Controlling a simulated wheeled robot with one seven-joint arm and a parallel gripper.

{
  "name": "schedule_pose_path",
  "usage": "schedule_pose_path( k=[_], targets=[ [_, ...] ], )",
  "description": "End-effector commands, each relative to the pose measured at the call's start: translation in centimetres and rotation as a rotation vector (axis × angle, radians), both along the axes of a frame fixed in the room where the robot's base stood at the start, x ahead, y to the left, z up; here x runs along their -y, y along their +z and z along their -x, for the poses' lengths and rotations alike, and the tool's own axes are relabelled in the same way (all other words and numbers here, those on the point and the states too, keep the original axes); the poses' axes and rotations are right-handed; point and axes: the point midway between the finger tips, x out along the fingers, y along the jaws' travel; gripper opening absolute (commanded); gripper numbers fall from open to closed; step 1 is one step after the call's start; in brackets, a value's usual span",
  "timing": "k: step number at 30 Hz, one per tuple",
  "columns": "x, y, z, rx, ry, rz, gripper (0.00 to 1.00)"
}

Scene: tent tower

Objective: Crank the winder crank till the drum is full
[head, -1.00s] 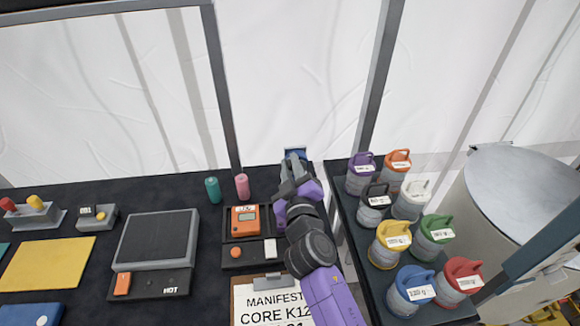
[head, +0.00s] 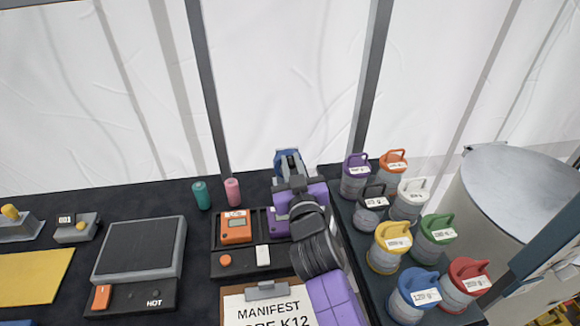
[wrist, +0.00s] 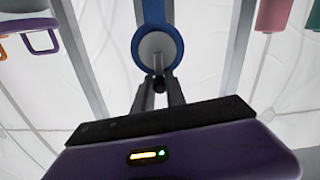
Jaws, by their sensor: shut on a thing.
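The winder (head: 281,157) stands at the back edge of the dark table, its blue body mostly behind my gripper. In the wrist view the winder (wrist: 140,50) shows a blue ring around a pale round face. The dark knob of the winder crank (wrist: 158,84) sits below that face, between my fingertips. My gripper (wrist: 158,92) is shut on this knob. In the head view my gripper (head: 291,168) reaches the winder from the front. How full the drum is cannot be told.
An orange meter (head: 236,233) in a dark holder lies left of my arm, behind a clipboard (head: 270,305). Teal (head: 202,195) and pink (head: 233,192) cylinders stand left of the winder. Several lidded jars (head: 388,250) crowd the right. A hot plate (head: 140,245) is left.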

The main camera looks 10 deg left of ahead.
Motion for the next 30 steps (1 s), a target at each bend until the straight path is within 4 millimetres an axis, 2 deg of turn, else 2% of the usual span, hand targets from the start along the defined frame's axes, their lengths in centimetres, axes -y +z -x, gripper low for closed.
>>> schedule_pose_path(
  k=[12,13,16,26,30],
  targets=[
    [0.1,-0.2,0.0,-0.006,-0.002,-0.008,0.00],
    [0.1,-0.2,0.0,-0.006,-0.002,-0.008,0.20],
    [0.1,-0.1,0.0,-0.005,-0.001,-0.007,0.38],
    [0.1,-0.1,0.1,-0.003,0.000,-0.007,0.38],
    [0.4,-0.2,1.3,-0.004,-0.001,-0.008,0.38]
  ],
)
